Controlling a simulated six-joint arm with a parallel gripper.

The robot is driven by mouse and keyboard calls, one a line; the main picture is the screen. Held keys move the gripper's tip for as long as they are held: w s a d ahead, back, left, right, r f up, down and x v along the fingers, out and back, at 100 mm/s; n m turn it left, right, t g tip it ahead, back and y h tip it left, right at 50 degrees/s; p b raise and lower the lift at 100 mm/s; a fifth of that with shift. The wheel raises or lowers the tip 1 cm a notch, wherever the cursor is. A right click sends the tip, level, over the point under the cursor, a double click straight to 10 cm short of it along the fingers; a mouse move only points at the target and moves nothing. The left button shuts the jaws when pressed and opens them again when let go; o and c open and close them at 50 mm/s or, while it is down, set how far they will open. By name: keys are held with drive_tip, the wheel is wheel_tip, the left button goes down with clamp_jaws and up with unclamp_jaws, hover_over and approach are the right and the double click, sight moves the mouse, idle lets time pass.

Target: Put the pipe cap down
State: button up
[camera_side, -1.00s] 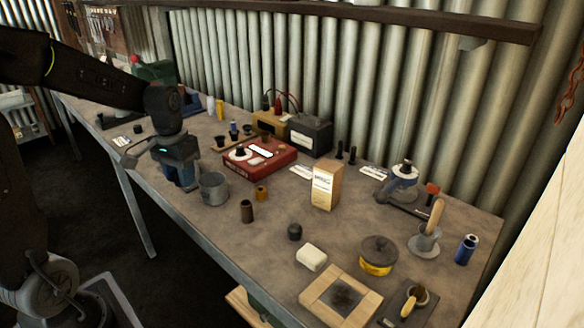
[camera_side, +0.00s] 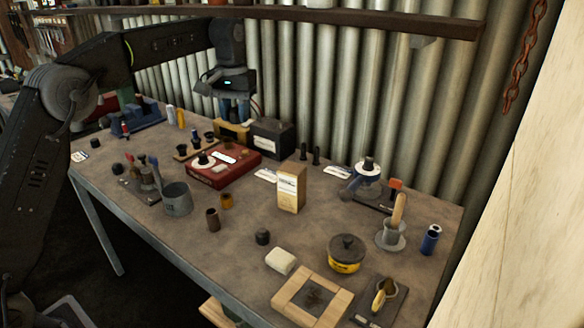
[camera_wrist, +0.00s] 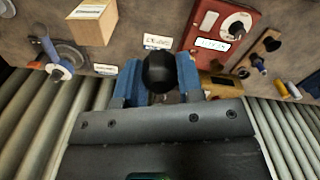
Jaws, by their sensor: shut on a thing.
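My gripper (camera_side: 236,106) is raised above the back of the bench, by the corrugated wall. In the side view it is over the yellow box and the dark battery-like box. In the wrist view its blue fingers (camera_wrist: 160,80) are shut on a black rounded pipe cap (camera_wrist: 160,71), held clear of the bench top. In the side view the cap cannot be made out between the fingers.
A dark box (camera_side: 272,138), a yellow box (camera_side: 232,130) and a red instrument (camera_side: 222,167) stand below. A cardboard box (camera_side: 291,187), metal cup (camera_side: 177,199) and yellow tin (camera_side: 346,254) stand forward. A shelf (camera_side: 350,17) runs above. Bare bench (camera_side: 240,225) shows in front.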

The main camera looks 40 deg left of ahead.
drive_tip(key=shift+w+d+r, duration=0.2)
drive_tip(key=shift+w+d, duration=0.3)
drive_tip(key=shift+d, duration=0.1)
hover_over(292, 168)
wheel_tip(292, 168, down, 7)
drive_tip(key=shift+w+r, duration=0.1)
drive_tip(key=shift+f, duration=2)
drive_tip(key=shift+f, duration=0.15)
drive_tip(key=o, duration=0.9)
wheel_tip(292, 168, up, 7)
drive_tip(key=shift+f, duration=0.15)
drive_tip(key=shift+r, duration=0.55)
